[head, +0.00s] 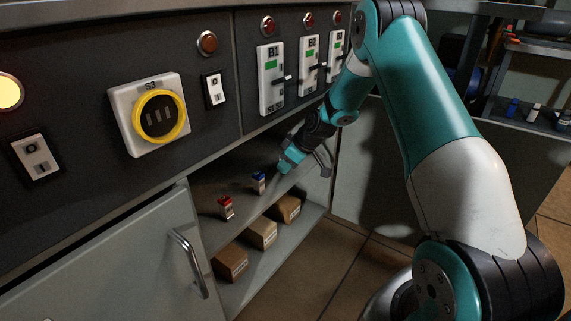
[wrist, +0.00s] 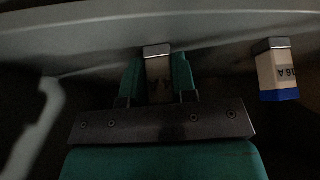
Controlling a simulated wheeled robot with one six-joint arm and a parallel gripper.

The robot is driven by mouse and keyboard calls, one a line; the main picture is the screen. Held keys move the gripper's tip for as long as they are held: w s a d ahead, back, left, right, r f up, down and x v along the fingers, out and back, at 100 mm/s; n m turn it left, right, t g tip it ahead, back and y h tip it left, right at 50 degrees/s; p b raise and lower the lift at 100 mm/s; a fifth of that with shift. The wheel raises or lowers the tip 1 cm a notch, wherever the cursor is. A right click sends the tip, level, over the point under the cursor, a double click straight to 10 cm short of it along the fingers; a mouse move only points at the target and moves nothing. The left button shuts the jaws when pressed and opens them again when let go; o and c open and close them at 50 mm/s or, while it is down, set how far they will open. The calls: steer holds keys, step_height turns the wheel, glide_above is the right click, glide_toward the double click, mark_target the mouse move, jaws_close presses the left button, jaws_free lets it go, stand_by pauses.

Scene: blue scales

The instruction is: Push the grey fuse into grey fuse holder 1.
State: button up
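My gripper (wrist: 157,85) is low in the shelf opening under the panel; it also shows in the head view (head: 282,170). Its two teal fingers press against both sides of a fuse with a metal end cap and a dim, pale body (wrist: 157,68), taken as the grey fuse. Its lower end is hidden by the gripper, and I cannot tell whether it still touches the shelf. In the head view this fuse is hidden behind the gripper. Grey fuse holder 1 cannot be made out in either view.
A blue fuse (head: 259,182) stands close beside my gripper; it is at the right of the wrist view (wrist: 277,72). A red fuse (head: 225,207) stands farther left on the shelf. Cardboard boxes (head: 261,233) lie below. An open cabinet door (head: 120,265) is at left; switches B1 (head: 271,78) and B2 (head: 309,66) are above.

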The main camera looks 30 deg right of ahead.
steer(key=shift+c, duration=1)
steer(key=shift+r, duration=0.15)
steer(key=shift+r+p, duration=0.65)
steer(key=shift+p, duration=0.1)
steer(key=s+d+p, duration=0.3)
steer(key=s+d, duration=0.1)
steer(key=s, duration=0.3)
steer(key=s+d+p, duration=0.3)
steer(key=s+d, duration=0.2)
steer(key=s, duration=0.3)
steer(key=shift+s+d, duration=0.15)
steer(key=shift+s, duration=0.05)
